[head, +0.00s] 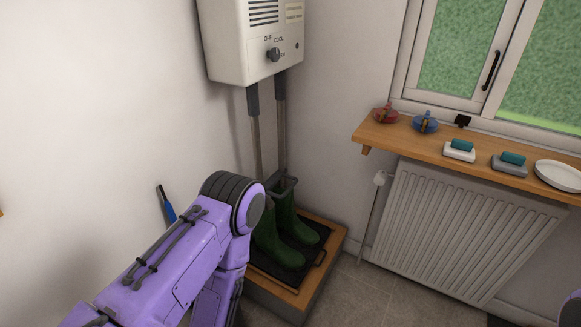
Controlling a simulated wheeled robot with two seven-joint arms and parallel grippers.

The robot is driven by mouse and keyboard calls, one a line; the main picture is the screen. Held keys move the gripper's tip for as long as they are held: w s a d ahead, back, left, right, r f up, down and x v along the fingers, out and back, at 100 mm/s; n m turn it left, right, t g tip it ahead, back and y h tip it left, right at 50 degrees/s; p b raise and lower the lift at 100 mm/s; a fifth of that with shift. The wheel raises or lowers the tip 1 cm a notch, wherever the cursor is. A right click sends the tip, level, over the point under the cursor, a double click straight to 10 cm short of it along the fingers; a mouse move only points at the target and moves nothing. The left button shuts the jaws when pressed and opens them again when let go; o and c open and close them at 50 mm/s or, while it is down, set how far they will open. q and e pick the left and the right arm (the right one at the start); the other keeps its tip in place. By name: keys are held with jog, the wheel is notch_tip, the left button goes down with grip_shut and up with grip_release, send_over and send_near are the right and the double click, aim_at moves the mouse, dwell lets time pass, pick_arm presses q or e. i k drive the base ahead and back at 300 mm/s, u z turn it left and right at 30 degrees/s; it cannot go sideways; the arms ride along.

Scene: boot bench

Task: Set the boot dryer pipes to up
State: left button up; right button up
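The boot dryer (248,47) is a white wall box with a vent, a dark knob (273,55) and small lettering, part of which reads OFF and COOL. Two pipes hang down from its underside, a left pipe (256,135) and a right pipe (281,130), both with dark upper sleeves. Their lower ends go down to a pair of green boots (288,243); my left arm partly covers the left boot. My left arm comes in from the lower left and bends downward in front of the boots. Neither of my grippers shows; only a sliver of my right arm is at the lower right edge.
The boots stand on a black tray (318,258) on a low wooden bench (333,243). A wooden shelf (378,135) under the window holds a red item, a blue item, two sponges on dishes and a white plate (558,176). A radiator (455,225) is below. A blue-handled tool (167,205) is by the left wall.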

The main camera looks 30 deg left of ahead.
aim_at(280, 176)
jog(key=u, duration=0.35)
jog(key=i, duration=1)
jog(key=z, duration=0.35)
